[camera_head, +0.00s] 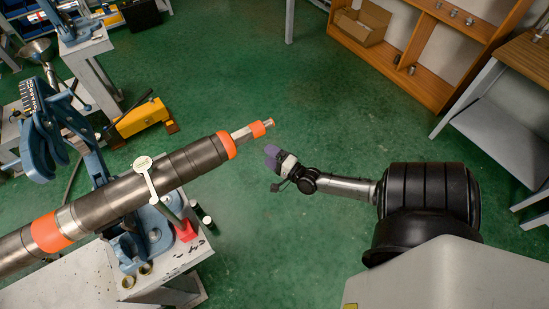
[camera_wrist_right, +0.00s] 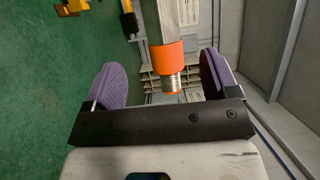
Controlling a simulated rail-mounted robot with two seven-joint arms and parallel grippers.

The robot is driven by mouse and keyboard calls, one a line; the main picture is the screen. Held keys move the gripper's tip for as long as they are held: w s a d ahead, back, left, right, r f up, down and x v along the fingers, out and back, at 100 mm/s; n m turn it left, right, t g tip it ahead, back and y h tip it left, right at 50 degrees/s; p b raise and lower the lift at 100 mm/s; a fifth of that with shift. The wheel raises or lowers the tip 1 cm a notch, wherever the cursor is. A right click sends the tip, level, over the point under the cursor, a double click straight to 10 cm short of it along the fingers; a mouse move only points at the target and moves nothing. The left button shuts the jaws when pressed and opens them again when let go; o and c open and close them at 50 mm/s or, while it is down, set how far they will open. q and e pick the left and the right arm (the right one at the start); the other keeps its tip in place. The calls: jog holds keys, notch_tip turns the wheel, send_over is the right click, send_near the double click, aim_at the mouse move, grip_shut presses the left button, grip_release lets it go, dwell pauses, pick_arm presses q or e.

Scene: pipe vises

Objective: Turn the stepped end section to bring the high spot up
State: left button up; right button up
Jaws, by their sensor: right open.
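The long dark grey pipe tool (camera_head: 195,158) lies slanted across the left of the head view, with orange bands. Its stepped end section (camera_head: 242,134) has a pale squared part, an orange collar and a small metal tip. The end section also shows in the right wrist view (camera_wrist_right: 166,58), collar and threaded tip facing the gripper. My right gripper (camera_head: 272,156) is open and empty, just below and right of the tip. In the wrist view the tip appears between its purple pads (camera_wrist_right: 160,80), touching neither. I cannot make out a high spot. My left gripper is not in view.
A blue vise (camera_head: 155,232) stands under the tool on a pale bench (camera_head: 90,275), with a red block (camera_head: 187,231) beside it. A yellow tool (camera_head: 140,118) lies behind. A wooden shelf (camera_head: 415,65) stands at the back right. The green floor around the gripper is clear.

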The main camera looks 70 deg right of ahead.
jog(key=shift+v, duration=0.9)
